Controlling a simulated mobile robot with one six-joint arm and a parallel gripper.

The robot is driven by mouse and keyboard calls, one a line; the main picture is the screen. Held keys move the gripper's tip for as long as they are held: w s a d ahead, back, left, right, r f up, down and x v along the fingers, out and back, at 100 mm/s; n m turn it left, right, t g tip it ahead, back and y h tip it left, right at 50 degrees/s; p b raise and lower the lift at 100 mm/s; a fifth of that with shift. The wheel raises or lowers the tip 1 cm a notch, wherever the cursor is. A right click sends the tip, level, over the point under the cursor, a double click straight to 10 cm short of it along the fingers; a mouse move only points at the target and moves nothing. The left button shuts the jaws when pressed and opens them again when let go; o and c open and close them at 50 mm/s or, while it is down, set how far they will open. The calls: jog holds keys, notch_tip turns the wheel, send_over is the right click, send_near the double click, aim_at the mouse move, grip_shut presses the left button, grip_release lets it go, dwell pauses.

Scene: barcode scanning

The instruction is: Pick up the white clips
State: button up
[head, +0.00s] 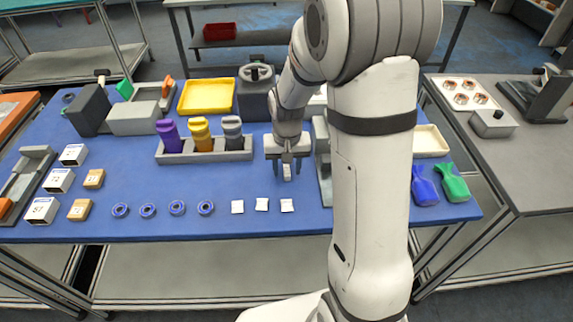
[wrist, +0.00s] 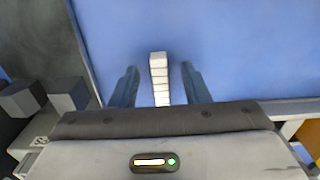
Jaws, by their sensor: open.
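My gripper (head: 287,165) is open, pointing down over the blue table, right of the grey bottle holder. In the wrist view my gripper (wrist: 160,88) has its two fingers apart, with a white segmented strip (wrist: 158,75) in the gap between them. The fingers look clear of it on both sides. The strip's near end is hidden by the gripper body. In the head view a small pale piece (head: 287,172) shows between the fingers. Three flat white squares (head: 261,204) lie in a row near the table's front edge. I cannot tell which of these are the clips.
Several blue rings (head: 177,207) lie left of the white squares. A grey holder (head: 205,153) carries purple, yellow and dark bottles. A grey stand (head: 322,150) is close to the gripper's right. Blue and green pouches (head: 452,184) lie at the right.

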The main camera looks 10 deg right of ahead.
jog(key=shift+f, duration=0.4)
grip_shut()
